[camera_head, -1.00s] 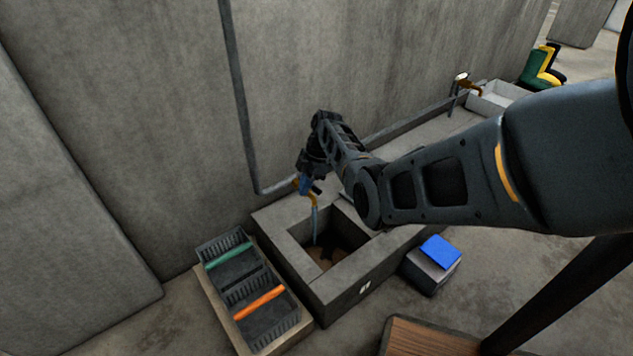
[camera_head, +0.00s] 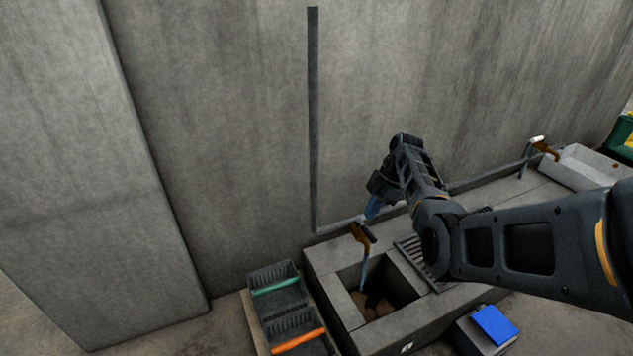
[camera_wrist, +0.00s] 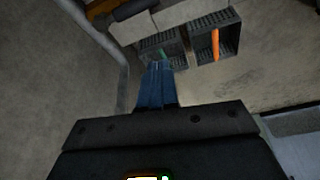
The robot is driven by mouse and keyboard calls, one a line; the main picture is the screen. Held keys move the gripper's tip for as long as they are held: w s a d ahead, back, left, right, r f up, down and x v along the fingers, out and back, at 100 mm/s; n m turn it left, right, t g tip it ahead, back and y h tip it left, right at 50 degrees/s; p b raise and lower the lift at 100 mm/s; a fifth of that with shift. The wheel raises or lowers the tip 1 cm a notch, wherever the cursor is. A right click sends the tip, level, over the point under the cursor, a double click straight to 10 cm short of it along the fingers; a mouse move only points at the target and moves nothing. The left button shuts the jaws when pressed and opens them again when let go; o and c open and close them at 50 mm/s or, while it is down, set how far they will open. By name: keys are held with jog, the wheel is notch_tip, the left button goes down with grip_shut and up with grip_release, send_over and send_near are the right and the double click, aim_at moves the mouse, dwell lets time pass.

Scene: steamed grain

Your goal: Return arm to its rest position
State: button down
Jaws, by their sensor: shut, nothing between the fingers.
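My arm reaches in from the right in the head view. My gripper (camera_head: 371,209) is shut and empty, its blue fingers together and pointing down. It hangs near the wall, just above and beside a brass tap (camera_head: 359,233), apart from it as far as I can tell. A bluish stream (camera_head: 365,272) runs from the tap into the open stone basin (camera_head: 341,300).
Two dark crates (camera_head: 272,275) with a green and an orange handle stand left of the basin. A blue-topped box (camera_head: 494,325) stands at the front right. A vertical pipe (camera_head: 313,120) runs down the wall. A second tap (camera_head: 540,147) stands by a pale trough (camera_head: 592,166).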

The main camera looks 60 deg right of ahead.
jog(key=s+a+f+m+t+h, duration=0.1)
jog(key=a+f+m+h, duration=0.1)
jog(key=a+f, duration=0.6)
jog(key=a+f+m+h, duration=0.1)
jog(key=a+f, duration=0.5)
jog(key=a, duration=0.5)
jog(key=s+a+r+m+t+h, duration=0.1)
jog(key=s+a+r+m+t, duration=0.1)
jog(key=s+a, duration=0.55)
jog(key=s+a+r+m+t+h, duration=0.15)
jog(key=s+a, duration=0.25)
jog(key=a, duration=0.6)
jog(key=s+a+r+m+t+y, duration=0.1)
jog(key=s+a+r+t, duration=0.15)
jog(key=s+r, duration=0.45)
jog(key=s+a+r+m+t+y, duration=0.15)
jog(key=a+r, duration=0.25)
jog(key=r, duration=0.8)
jog(key=s+a+r+t, duration=0.35)
jog(key=s+r, duration=0.25)
jog(key=r, duration=0.3)
notch_tip(320, 180, up, 23)
jog(key=p, duration=2.1)
